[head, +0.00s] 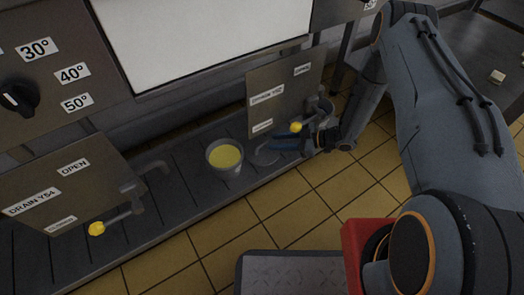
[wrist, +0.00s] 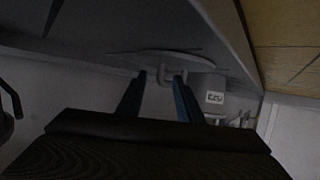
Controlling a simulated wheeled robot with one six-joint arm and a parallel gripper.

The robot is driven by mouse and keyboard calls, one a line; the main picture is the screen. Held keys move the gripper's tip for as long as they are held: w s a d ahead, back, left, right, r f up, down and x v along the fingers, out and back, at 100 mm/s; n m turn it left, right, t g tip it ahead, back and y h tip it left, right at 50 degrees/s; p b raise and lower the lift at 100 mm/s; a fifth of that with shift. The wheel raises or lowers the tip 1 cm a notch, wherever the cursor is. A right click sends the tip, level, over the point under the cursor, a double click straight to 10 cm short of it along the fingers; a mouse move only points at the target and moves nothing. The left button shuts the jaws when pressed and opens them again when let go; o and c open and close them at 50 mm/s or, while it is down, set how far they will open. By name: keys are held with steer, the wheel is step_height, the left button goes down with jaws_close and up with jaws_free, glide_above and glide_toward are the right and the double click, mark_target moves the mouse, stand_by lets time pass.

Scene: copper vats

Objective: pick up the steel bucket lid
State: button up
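The steel bucket lid (head: 265,156) is a grey disc lying on the dark slatted ledge, right of the bucket. In the wrist view the lid (wrist: 130,60) shows edge-on with a U-shaped handle (wrist: 162,82). My gripper (head: 273,143) reaches in from the right with its blue fingers at the lid, partly covering it. In the wrist view my gripper (wrist: 160,76) is open, its fingers apart. The handle lies at the fingertips, and the right finger overlaps part of it. I cannot tell whether they touch.
A steel bucket (head: 225,170) with yellow contents stands left of the lid. A right drain panel (head: 285,92) and its yellow-tipped lever (head: 296,127) are close above my gripper. A left drain panel (head: 62,187) has another yellow-tipped lever (head: 97,229). Yellow floor tiles lie in front.

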mark_target(257, 152)
steer(key=shift+b+x, duration=0.5)
steer(key=shift+x, duration=1)
steer(key=shift+f, duration=0.1)
steer(key=shift+c, duration=0.2)
steer(key=shift+d, duration=0.1)
jaws_close()
